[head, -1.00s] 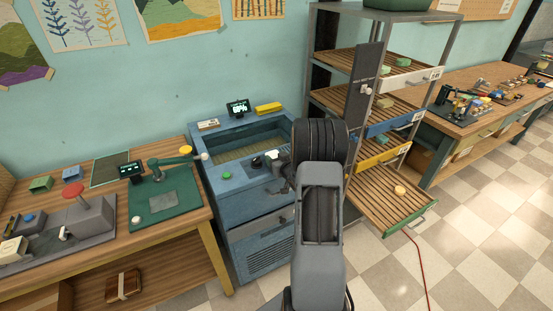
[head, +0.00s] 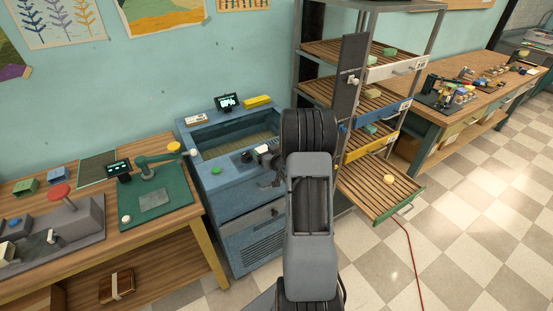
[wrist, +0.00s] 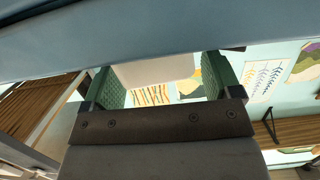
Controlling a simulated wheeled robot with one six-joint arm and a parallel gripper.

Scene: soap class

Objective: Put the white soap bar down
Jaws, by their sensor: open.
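In the wrist view, the green-padded fingers of my gripper (wrist: 162,82) stand wide apart. A pale whitish block, which looks like the white soap bar (wrist: 156,70), shows between them. Its far part is cut off by a blue surface across the top of that view. I cannot tell whether the block touches either finger or what it rests on. In the head view, my arm hides most of the gripper, which is over the front of the blue cabinet (head: 238,197), near a dark knob (head: 246,157). I cannot make out the soap bar there.
A green button (head: 216,170) and a small screen (head: 228,102) are on the cabinet.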

